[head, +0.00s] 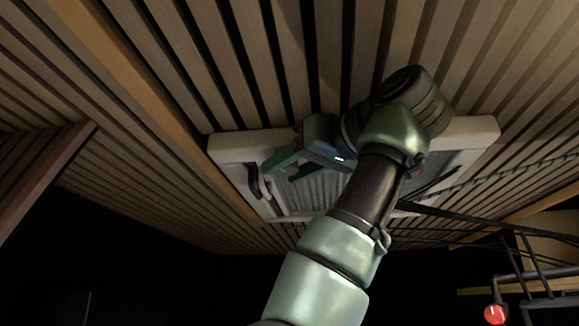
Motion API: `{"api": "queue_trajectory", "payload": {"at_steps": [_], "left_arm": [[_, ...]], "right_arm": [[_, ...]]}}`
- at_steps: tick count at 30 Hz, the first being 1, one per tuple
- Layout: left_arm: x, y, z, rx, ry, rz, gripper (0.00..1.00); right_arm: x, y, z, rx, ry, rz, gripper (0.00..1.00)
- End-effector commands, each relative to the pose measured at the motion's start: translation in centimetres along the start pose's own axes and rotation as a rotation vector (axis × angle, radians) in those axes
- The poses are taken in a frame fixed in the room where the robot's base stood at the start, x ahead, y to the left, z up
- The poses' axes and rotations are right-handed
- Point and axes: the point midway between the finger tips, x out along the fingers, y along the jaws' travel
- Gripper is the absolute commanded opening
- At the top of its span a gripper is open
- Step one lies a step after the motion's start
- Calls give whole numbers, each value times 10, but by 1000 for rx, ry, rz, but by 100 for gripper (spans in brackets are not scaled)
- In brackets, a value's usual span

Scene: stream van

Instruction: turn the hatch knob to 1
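A roof hatch with a pale frame (473,130) and a grey ribbed panel (312,197) is set in the slatted wooden ceiling. My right arm reaches up from below and covers much of the hatch. My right gripper (292,165) is at the left part of the hatch, in front of the frame and panel. A dark curved handle (256,183) shows at the hatch's left side, just left of the gripper. No knob can be made out; the gripper or arm may hide it. My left gripper is out of view.
Wooden slats (170,60) surround the hatch. Dark rods or cables (470,217) run to the right of my arm. A red round thing (494,314) hangs by a dark metal frame at the lower right. The lower left is dark.

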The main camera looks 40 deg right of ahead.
Motion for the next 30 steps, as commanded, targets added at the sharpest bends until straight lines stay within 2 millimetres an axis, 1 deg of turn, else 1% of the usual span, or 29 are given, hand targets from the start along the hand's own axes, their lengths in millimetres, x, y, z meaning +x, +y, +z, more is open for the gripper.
{"api": "queue_trajectory", "payload": {"at_steps": [11, 14, 21, 24, 27, 30], "left_arm": [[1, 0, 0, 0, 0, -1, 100], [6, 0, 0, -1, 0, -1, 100], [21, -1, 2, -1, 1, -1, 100], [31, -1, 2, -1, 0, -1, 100], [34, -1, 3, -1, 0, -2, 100], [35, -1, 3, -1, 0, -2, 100]], "right_arm": [[-2, 0, 0, 0, 2, 1, 57], [-12, 0, 1, -1, 4, 1, 57], [-53, 1, 3, 1, 2, 2, 57], [-65, 0, 4, 0, 0, -1, 57], [-73, 0, 3, 0, -1, -1, 57], [-75, 0, 2, 0, -2, -1, 57]]}}
